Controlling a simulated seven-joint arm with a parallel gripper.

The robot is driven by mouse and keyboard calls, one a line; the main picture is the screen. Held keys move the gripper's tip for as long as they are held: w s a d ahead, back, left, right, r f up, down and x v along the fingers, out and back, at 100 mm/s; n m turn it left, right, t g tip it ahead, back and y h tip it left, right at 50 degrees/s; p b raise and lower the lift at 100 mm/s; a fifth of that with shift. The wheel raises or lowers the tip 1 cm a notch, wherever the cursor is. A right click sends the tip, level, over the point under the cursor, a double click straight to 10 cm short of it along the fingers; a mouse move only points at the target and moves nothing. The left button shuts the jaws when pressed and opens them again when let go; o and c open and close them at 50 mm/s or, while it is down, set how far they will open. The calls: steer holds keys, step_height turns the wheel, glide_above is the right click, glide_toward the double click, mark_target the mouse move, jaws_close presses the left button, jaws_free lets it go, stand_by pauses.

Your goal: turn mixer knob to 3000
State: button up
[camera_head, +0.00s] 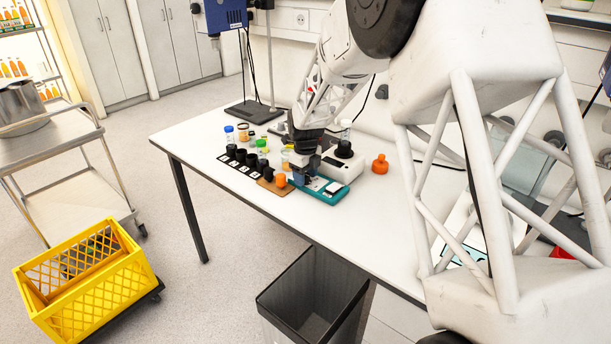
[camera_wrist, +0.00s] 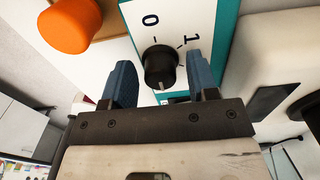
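A black knob (camera_wrist: 160,65) sits on a white panel (camera_wrist: 170,18) with a teal border and the marks 0 and 1. The knob's pale pointer line faces my gripper's base in the wrist view. In the head view, this looks like the teal-edged device (camera_head: 322,193) near the table's front edge. No 3000 mark is readable.
An orange-capped item (camera_wrist: 70,24) is close to the left finger; in the head view the orange cap (camera_head: 280,181) is left of the device. A white box with a black top (camera_head: 343,165) stands behind. The table's front right is clear.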

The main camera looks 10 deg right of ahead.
mark_target(306, 175)
stand_by(0.3)
steer(key=shift+r, duration=3.85)
steer(key=shift+s+r, duration=0.15)
steer(key=s+d+r+n, duration=0.2)
steer(key=s+r+n, duration=0.2)
steer(key=s, duration=0.4)
steer(key=s+d+r+n+t, duration=0.1)
steer(key=s+d+r+n, duration=0.1)
steer(key=s+r+n, duration=0.45)
steer(key=s+d+r+n, duration=0.2)
steer(key=s+n, duration=0.1)
steer(key=s, duration=0.6)
steer(key=s+d+f+n, duration=0.1)
steer(key=s+n, duration=0.5)
steer(key=s, duration=0.6)
steer(key=s+d+f+n+t, duration=0.1)
steer(key=s+d+n, duration=0.1)
steer(key=s+n, duration=0.5)
steer(key=s, duration=0.5)
steer(key=shift+s+d+t, duration=0.2)
steer(key=shift+s+t, duration=0.1)
steer(key=shift+s, duration=0.1)
